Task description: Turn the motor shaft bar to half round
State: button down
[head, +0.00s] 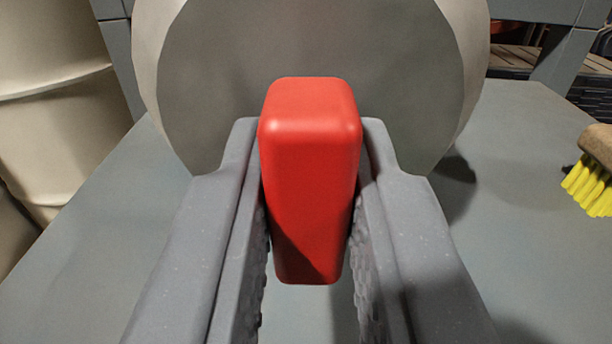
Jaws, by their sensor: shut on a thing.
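The red bar (311,175) stands upright in the picture, its long side running top to bottom. My gripper (312,190) is shut on it, with one grey finger against each side. Behind the bar is a large round grey-beige motor body (310,45), its face toward me. The bar hides the middle of that face, so the shaft and how the bar joins it cannot be seen.
The motor rests on a grey bench top (520,200). A brush (595,170) with yellow bristles and a wooden back lies at the right edge. Cream drums (55,100) stand at the left. The bench is clear between motor and brush.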

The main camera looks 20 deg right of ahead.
aim_at(309, 244)
jog(key=shift+d+f, duration=0.1)
jog(key=shift+f, duration=0.3)
jog(key=c, duration=1.4)
grip_release()
jog(key=shift+o, duration=0.2)
jog(key=shift+r, duration=0.2)
jog(key=shift+s+a+r, duration=0.15)
jog(key=shift+s+a, duration=0.1)
jog(key=shift+s, duration=0.45)
jog(key=shift+v, duration=2.2)
jog(key=v, duration=0.7)
jog(key=shift+s+f, duration=0.2)
jog(key=shift+s, duration=0.2)
jog(key=shift+a, duration=0.15)
